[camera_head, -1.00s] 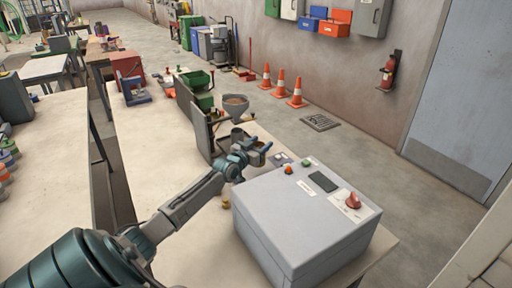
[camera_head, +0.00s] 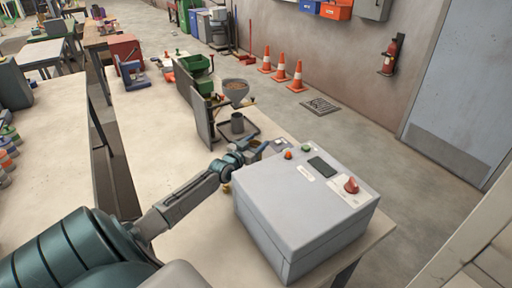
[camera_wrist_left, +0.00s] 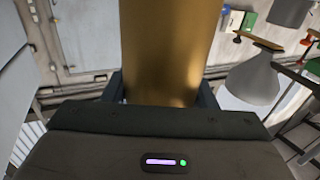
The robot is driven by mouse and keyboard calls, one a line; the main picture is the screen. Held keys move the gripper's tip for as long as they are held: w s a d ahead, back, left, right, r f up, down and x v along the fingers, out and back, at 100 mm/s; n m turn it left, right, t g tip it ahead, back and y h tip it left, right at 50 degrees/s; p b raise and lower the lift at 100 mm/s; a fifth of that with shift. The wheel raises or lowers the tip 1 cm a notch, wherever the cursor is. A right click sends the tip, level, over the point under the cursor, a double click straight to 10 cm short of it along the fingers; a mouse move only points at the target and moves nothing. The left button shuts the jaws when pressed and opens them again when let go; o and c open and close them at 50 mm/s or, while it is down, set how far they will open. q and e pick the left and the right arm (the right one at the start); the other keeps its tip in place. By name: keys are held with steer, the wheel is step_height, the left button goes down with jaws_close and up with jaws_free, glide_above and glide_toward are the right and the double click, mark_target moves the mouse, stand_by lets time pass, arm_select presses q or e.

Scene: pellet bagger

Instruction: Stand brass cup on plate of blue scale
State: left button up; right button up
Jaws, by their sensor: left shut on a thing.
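The brass cup (camera_wrist_left: 170,50) fills the upper middle of the left wrist view as a smooth golden wall; its rim and base are out of frame. My left gripper (camera_head: 268,149) is shut on it, with a dark finger on each side. In the head view the gripper is just behind the grey control box, and I cannot make out the cup there. A blue device (camera_head: 132,70) stands far back on the bench; I cannot tell if it is the blue scale. No scale plate shows clearly. My right gripper is not in view.
The grey control box (camera_head: 300,222) with a red knob stands close by on the right. A small brass piece (camera_head: 226,188) lies near my arm. The bench (camera_head: 155,150) is clear on the left.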

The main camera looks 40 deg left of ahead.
arm_select(q)
steer(key=o, duration=1.1)
steer(key=shift+c, duration=0.2)
steer(key=shift+r, duration=0.15)
steer(key=s+p, duration=0.4)
steer(key=shift+s+d+r+p, duration=0.2)
steer(key=shift+s+d+p, duration=0.05)
steer(key=shift+s+p, duration=0.05)
steer(key=s+p, duration=0.2)
steer(key=s, duration=0.5)
steer(key=shift+s+d+f, duration=0.2)
steer(key=shift+d+f, duration=0.1)
steer(key=shift+d, duration=0.15)
